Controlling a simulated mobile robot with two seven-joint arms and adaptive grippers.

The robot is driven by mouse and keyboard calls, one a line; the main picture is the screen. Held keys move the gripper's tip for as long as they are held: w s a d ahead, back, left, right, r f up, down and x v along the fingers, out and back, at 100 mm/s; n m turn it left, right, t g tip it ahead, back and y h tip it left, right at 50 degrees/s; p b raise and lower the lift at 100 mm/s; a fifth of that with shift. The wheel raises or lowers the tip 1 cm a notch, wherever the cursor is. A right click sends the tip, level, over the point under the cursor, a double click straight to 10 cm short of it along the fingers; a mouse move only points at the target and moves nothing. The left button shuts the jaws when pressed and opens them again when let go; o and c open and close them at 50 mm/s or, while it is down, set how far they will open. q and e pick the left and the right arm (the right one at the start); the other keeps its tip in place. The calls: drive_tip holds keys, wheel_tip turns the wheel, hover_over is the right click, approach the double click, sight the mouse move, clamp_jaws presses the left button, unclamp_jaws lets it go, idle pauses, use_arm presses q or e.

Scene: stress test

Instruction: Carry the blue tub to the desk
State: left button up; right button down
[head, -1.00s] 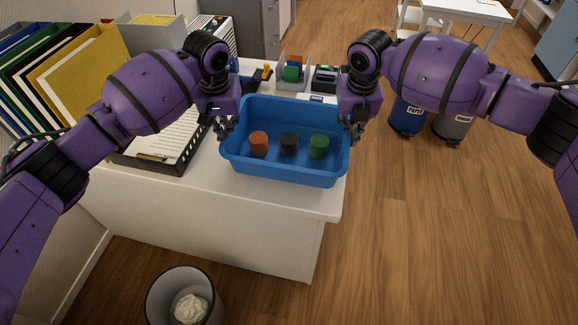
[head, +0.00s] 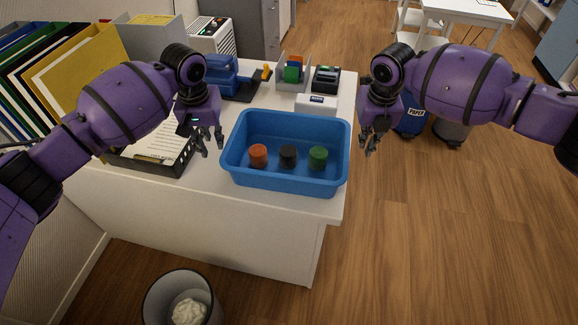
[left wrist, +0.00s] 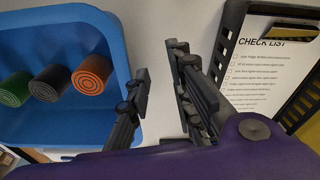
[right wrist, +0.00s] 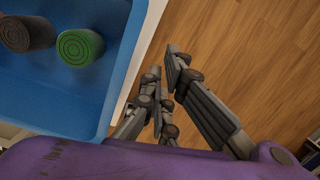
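The blue tub (head: 290,182) sits upright on the white desk (head: 200,205), near its front right corner. It holds an orange, a black and a green cylinder in a row. My left gripper (head: 207,148) is open and empty, just left of the tub and apart from it. In the left wrist view the open fingers (left wrist: 165,88) are between the tub (left wrist: 60,125) and a black tray. My right gripper (head: 370,145) is open and empty, off the tub's right side. In the right wrist view its fingers (right wrist: 165,75) are apart over the floor beside the tub (right wrist: 95,95).
A black tray with a checklist (head: 155,150) stands left of the tub. Behind are a blue hole punch (head: 225,78), a block holder (head: 293,72) and a white box (head: 316,103). A waste bin (head: 180,298) stands in front.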

drive_tip(key=c, duration=2)
unclamp_jaws()
use_arm(q)
wheel_tip(320, 180, up, 12)
drive_tip(key=s, duration=0.1)
drive_tip(key=shift+s, duration=0.3)
use_arm(e)
drive_tip(key=r, duration=0.4)
drive_tip(key=s+r, duration=0.1)
drive_tip(key=r, duration=0.7)
drive_tip(key=shift+s, duration=0.3)
